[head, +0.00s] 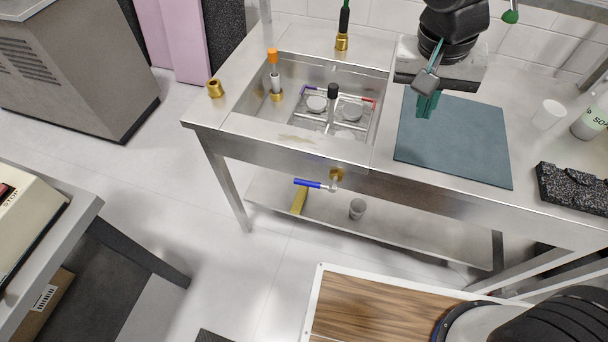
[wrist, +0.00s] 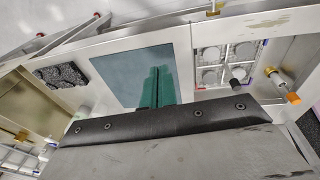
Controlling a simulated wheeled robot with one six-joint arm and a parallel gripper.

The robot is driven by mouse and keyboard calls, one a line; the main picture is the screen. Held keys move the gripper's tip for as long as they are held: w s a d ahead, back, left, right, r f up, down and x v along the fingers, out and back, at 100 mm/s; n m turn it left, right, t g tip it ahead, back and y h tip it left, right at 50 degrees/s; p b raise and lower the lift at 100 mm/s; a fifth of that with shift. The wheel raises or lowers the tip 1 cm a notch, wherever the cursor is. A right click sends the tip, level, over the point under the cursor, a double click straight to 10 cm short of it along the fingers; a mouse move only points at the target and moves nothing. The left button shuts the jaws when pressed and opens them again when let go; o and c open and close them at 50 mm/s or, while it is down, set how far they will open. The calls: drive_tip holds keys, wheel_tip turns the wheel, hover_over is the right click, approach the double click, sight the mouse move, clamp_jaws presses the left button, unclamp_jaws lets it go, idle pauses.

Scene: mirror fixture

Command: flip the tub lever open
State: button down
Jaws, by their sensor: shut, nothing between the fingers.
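The blue tub lever (head: 308,183) is on a tap at the front face of the metal tub (head: 300,140), below its rim. It lies roughly level, pointing left from the brass fitting (head: 337,174). In the wrist view a brass fitting (wrist: 213,10) shows at the top edge; I cannot make out the lever clearly there. My gripper (head: 427,104) has green fingers, shut and empty, above the blue-grey mat (head: 470,150), right of the tub and well apart from the lever. The fingers also show over the mat in the wrist view (wrist: 156,88).
A brass ring (head: 215,89) sits on the left rim. A grey cup (head: 357,208) and yellow item (head: 299,201) are on the shelf below. The floor before the tub's left side is clear.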

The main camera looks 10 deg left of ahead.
drive_tip(key=a+f, duration=0.6)
drive_tip(key=a, duration=0.5)
drive_tip(key=t, duration=0.1)
hover_over(307, 182)
drive_tip(key=s+a, duration=0.3)
drive_tip(key=s+a+x, duration=0.1)
drive_tip(key=x, duration=0.6)
drive_tip(key=shift+s+d+f, duration=0.1)
drive_tip(key=shift+s+f, duration=0.15)
drive_tip(key=shift+f, duration=0.1)
drive_tip(key=x, duration=1.4)
drive_tip(key=shift+d, duration=0.3)
drive_tip(key=shift+h, duration=0.3)
